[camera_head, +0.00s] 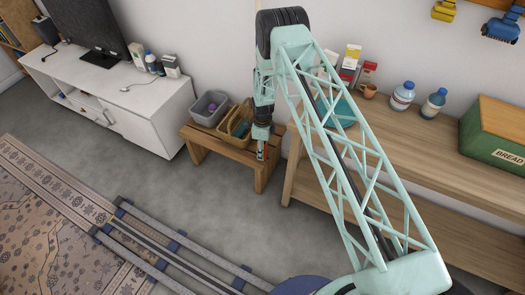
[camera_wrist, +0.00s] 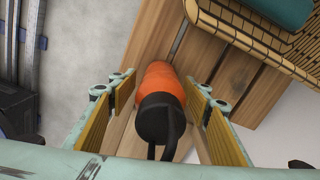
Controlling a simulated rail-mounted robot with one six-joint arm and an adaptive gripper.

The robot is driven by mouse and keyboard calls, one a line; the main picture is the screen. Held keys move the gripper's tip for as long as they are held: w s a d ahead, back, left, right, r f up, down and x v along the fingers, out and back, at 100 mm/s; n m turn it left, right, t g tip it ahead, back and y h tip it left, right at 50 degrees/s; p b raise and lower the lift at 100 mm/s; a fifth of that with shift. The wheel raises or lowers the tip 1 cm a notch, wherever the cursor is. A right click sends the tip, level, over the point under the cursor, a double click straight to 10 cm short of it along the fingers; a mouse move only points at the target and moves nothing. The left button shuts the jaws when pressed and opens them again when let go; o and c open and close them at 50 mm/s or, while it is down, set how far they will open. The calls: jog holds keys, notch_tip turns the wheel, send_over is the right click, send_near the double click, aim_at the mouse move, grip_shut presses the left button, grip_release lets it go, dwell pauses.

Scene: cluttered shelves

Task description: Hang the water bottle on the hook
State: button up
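The water bottle (camera_wrist: 157,80) is orange with a black cap and a black carrying loop, and it shows in the wrist view. It is over the small wooden bench (camera_wrist: 150,42), and its base is hidden. My gripper (camera_wrist: 165,92) is open around it, with one yellow-padded finger on each side and narrow gaps beside the bottle. In the head view, my gripper (camera_head: 262,148) points down at the right part of the bench (camera_head: 265,178), with a small bit of orange-red showing there. I cannot make out the hook in either view.
A wicker basket (camera_head: 228,135) and a grey bin (camera_head: 201,118) stand on the bench left of my gripper. A long wooden shelf unit (camera_head: 420,136) at the right carries bottles (camera_head: 402,98), boxes and a green bread box (camera_head: 490,147). A white cabinet (camera_head: 150,105) stands left.

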jog(key=shift+p, duration=0.45)
jog(key=shift+r, duration=0.3)
jog(key=shift+s+r+p, duration=0.15)
jog(key=shift+r+p, duration=0.3)
jog(key=shift+r, duration=2.85)
jog(key=shift+s+r+p, duration=0.1)
jog(key=shift+r+p, duration=0.3)
jog(key=shift+r, duration=2.9)
